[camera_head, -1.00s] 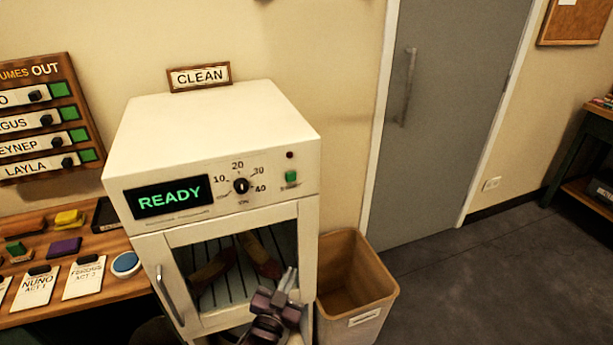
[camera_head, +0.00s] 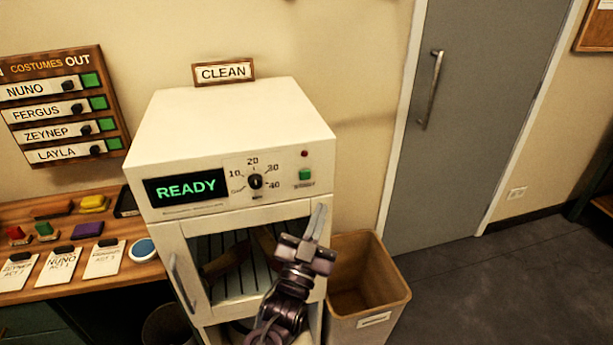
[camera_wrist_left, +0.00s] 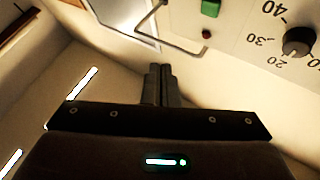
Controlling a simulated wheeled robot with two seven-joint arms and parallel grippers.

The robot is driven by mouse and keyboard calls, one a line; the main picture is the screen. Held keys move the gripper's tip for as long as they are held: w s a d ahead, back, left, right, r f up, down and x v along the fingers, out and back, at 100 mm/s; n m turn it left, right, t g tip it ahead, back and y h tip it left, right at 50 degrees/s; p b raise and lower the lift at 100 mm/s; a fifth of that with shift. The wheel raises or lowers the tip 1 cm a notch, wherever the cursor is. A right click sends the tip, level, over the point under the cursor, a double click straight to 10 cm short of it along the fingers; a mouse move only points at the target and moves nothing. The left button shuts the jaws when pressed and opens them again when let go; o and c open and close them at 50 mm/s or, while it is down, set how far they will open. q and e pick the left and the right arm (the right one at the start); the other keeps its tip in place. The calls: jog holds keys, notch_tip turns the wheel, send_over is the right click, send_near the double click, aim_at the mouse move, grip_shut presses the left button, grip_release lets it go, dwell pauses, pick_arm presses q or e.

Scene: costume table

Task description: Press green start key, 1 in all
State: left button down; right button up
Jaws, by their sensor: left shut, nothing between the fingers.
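The green start key (camera_head: 305,175) is a small square button on the upper right of the white machine's front panel, below a dark red lamp (camera_head: 304,154). It also shows at the top of the left wrist view (camera_wrist_left: 211,7). My left gripper (camera_head: 318,222) is shut and empty. Its fingers point up, a little below and right of the key in the head view, apart from it. In the left wrist view the closed fingertips (camera_wrist_left: 160,70) are below and left of the key. The display (camera_head: 186,187) reads READY. My right gripper is not in view.
The dial (camera_head: 255,181) is left of the key. The machine's glass door (camera_head: 215,240) is below the panel, with shoes behind it. A bin (camera_head: 368,290) stands at the right. A wooden table (camera_head: 60,228) with cards and coloured blocks is at the left.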

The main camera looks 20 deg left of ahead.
pick_arm(q)
jog(key=b, duration=0.2)
send_near(311, 172)
jog(key=w+d+r, duration=0.2)
jog(key=w+r, duration=0.1)
jog(key=shift+w+a+b, duration=0.35)
jog(key=shift+w+a, duration=0.15)
jog(key=shift+w, duration=0.05)
dwell(0.7)
jog(key=shift+w, duration=0.1)
dwell(0.8)
jog(key=shift+w+a, duration=0.2)
jog(key=shift+w+a+r+b, duration=0.1)
jog(key=shift+w+a+b, duration=0.2)
jog(key=shift+w, duration=0.1)
dwell(0.7)
dwell(0.4)
jog(key=shift+s+d+p, duration=0.35)
jog(key=shift+s+d, duration=0.15)
jog(key=shift+s, duration=0.3)
